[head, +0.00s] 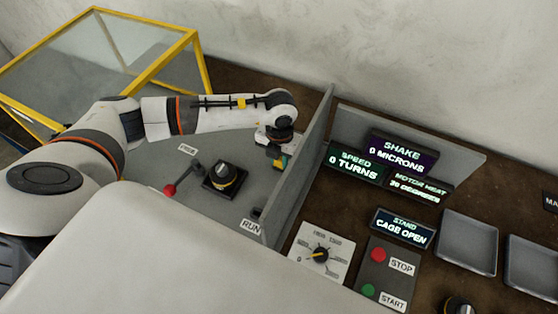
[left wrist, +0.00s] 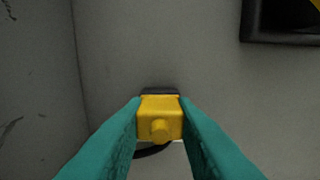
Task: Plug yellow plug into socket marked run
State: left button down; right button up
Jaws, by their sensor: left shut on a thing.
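My left gripper (head: 279,158) is above the grey stand surface, close to the grey divider, in the head view. It is shut on the yellow plug (left wrist: 160,117), which sits between the teal fingers in the left wrist view. A dark part shows at the plug's far end, and a dark cable curves beneath it. Whether the plug touches anything is unclear. The dark socket (head: 257,213) beside the RUN label (head: 250,227) is nearer the front, at the foot of the divider. The gripper is apart from it. My right gripper is not in view.
The grey divider (head: 304,160) stands right of the gripper. A black motor mount (head: 225,178) and a red-knobbed lever (head: 170,189) stand left of the socket. A yellow-framed cage (head: 150,72) is at the back left. Displays, including the CAGE OPEN display (head: 402,231), are beyond the divider.

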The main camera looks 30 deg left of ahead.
pick_arm(q)
jog(key=shift+r, duration=0.2)
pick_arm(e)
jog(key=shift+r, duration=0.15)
